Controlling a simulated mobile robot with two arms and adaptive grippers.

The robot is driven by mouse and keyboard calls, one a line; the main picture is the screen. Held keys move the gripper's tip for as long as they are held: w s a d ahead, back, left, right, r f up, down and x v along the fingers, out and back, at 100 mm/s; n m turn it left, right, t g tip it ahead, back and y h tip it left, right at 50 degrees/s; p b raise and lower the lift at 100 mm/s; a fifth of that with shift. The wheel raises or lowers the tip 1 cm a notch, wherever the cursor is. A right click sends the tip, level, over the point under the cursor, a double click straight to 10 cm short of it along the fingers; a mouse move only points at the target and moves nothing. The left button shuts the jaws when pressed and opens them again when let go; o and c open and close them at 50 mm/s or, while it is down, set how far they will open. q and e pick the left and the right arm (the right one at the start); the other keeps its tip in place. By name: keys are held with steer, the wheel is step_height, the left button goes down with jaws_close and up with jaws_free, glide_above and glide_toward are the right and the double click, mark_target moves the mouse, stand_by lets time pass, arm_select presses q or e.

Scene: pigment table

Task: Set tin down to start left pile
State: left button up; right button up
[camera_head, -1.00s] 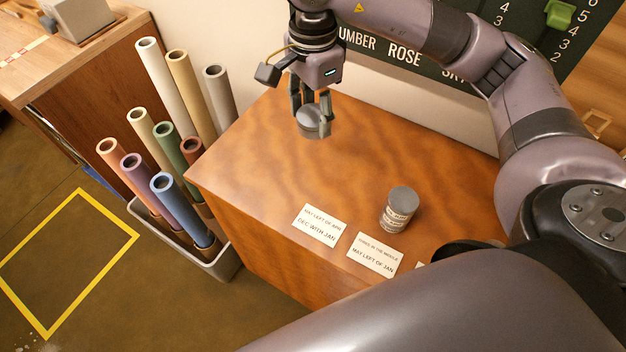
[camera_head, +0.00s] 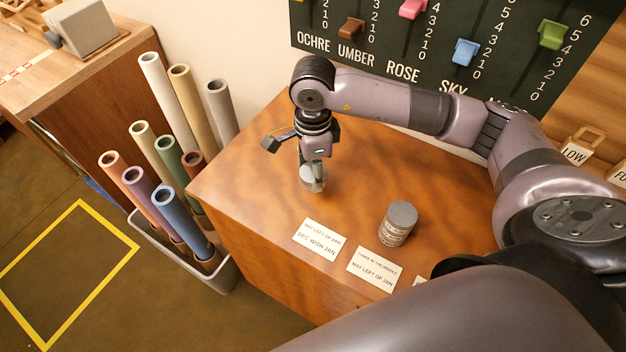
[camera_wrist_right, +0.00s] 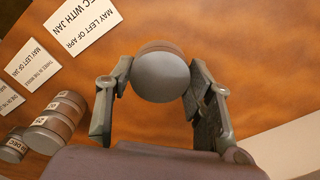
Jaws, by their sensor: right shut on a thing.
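My right gripper (camera_head: 314,170) is shut on a round grey tin (camera_head: 312,181) over the left rear part of the wooden table (camera_head: 255,165). In the right wrist view the tin (camera_wrist_right: 162,77) sits between the two fingers of the gripper (camera_wrist_right: 162,70), its flat grey face toward the camera. It is low over the tabletop; I cannot tell whether it touches. A stack of grey labelled tins (camera_head: 397,224) stands right of centre on the table, apart from the held tin. The stack also shows at the left of the right wrist view (camera_wrist_right: 52,125). My left gripper is not in view.
Two white note cards, the left (camera_head: 319,239) and the right (camera_head: 371,268), lie near the table's front edge; a third is mostly hidden by my arm. A bin (camera_head: 222,277) of coloured tubes stands left of the table. A slider board (camera_head: 440,45) rises behind.

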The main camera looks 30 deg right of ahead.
mark_target(313, 194)
step_height(313, 194, down, 5)
steer(key=shift+f+p, duration=0.2)
steer(key=shift+p, duration=0.25)
steer(key=shift+f, duration=0.1)
steer(key=shift+f, duration=0.15)
steer(key=o, duration=1.2)
